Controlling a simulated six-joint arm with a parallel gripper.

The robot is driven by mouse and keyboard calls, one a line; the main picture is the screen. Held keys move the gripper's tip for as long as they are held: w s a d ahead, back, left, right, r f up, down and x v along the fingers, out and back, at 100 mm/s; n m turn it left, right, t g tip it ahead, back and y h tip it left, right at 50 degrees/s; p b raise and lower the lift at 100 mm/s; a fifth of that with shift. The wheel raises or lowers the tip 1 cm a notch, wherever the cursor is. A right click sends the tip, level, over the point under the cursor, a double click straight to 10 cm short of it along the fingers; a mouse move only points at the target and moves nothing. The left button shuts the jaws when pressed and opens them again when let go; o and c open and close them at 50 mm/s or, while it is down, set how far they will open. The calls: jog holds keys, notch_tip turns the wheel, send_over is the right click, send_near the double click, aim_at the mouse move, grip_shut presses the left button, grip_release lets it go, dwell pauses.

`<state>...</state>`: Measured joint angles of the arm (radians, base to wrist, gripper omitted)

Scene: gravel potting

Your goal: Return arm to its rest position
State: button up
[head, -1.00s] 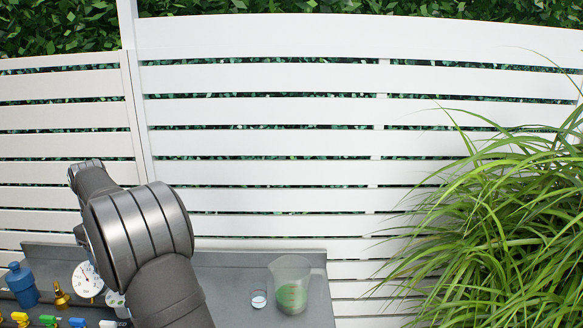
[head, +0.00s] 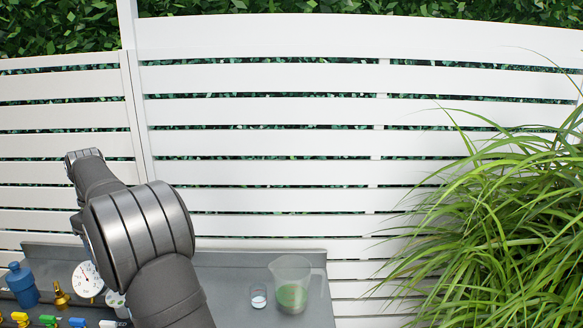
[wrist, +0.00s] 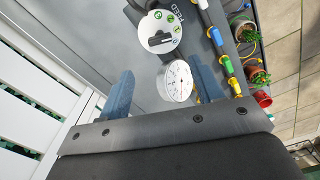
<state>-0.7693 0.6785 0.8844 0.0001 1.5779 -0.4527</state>
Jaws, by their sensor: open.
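My arm rises at the left of the head view, over the grey bench (head: 230,300); my gripper itself is not clear there. In the wrist view my gripper (wrist: 160,92) is open, with two blue fingers spread wide and nothing held between them. The wrist view looks down past the fingers at the bench, with a white dial gauge (wrist: 177,82) and a white round disc with green marks (wrist: 160,32) lying beyond the fingertips. The gauge's lower part comes close to the right finger in the picture; I cannot tell the true distance.
A clear jug with green contents (head: 291,285) and a small cup (head: 258,297) stand on the bench's right. A blue bottle (head: 22,285), brass fitting (head: 60,295) and coloured valves (head: 48,320) are at left. White fence (head: 260,140) stands behind; long grass (head: 500,220) fills the right.

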notch_tip(320, 180, down, 10)
jog(key=shift+f, duration=0.25)
jog(key=shift+r+m, duration=0.25)
jog(key=shift+m, duration=0.55)
jog(key=m, duration=0.6)
notch_tip(320, 180, up, 11)
